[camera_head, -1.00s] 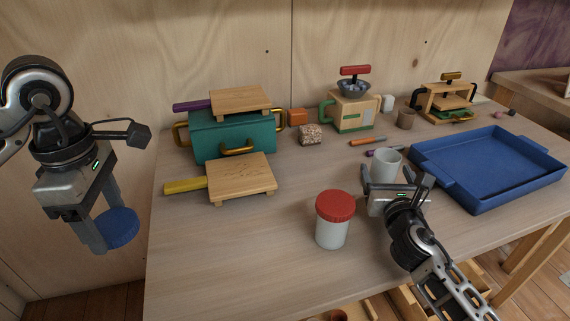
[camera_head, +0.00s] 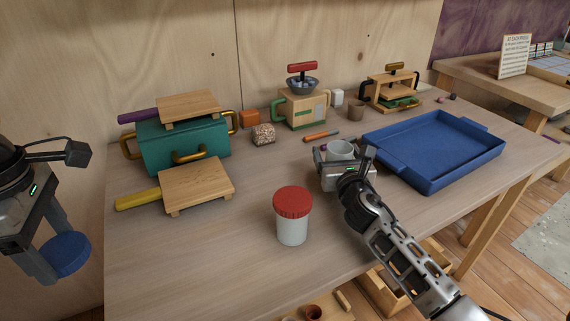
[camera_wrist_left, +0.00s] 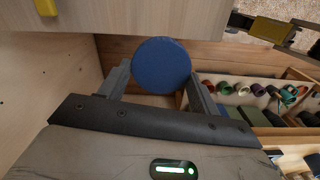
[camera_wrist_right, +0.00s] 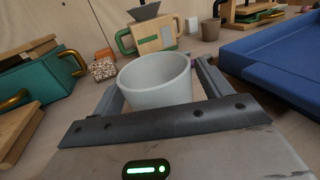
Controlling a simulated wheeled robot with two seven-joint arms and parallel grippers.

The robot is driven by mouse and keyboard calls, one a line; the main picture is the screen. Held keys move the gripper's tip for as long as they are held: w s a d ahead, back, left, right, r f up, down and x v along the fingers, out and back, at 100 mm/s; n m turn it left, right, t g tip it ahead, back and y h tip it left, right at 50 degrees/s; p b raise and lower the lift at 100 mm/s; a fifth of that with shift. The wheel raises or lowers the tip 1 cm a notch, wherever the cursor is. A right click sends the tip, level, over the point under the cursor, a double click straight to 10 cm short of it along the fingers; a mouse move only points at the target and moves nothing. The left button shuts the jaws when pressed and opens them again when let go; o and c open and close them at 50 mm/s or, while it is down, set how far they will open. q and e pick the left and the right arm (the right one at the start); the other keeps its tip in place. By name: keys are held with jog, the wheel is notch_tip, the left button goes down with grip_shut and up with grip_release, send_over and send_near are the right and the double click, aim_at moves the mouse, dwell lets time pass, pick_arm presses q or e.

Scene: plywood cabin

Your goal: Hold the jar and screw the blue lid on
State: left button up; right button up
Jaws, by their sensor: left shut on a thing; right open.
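The blue lid (camera_head: 66,254) is held by my left gripper (camera_head: 58,249), shut on it, off the table's left side. In the left wrist view the lid (camera_wrist_left: 161,65) sits between the two fingers, flat face showing. An open, pale grey jar (camera_head: 340,149) stands upright on the table. My right gripper (camera_head: 343,163) is open beside it. In the right wrist view the jar (camera_wrist_right: 156,82) stands between the spread fingers; whether they touch it I cannot tell. Its far side is hidden. Another white jar (camera_head: 292,229) wears a red lid (camera_head: 293,201) and stands nearer the front.
A blue tray (camera_head: 430,184) lies right of the jar. A teal box (camera_head: 185,148) and wooden boards with yellow (camera_head: 137,200) and purple handles stand at left. A toy grinder (camera_head: 303,108) and small blocks are behind. The table's front left is clear.

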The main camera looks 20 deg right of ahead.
jog(key=c, duration=1.1)
pick_arm(q)
jog(key=shift+r, duration=0.1)
pick_arm(e)
jog(key=shift+r, duration=0.1)
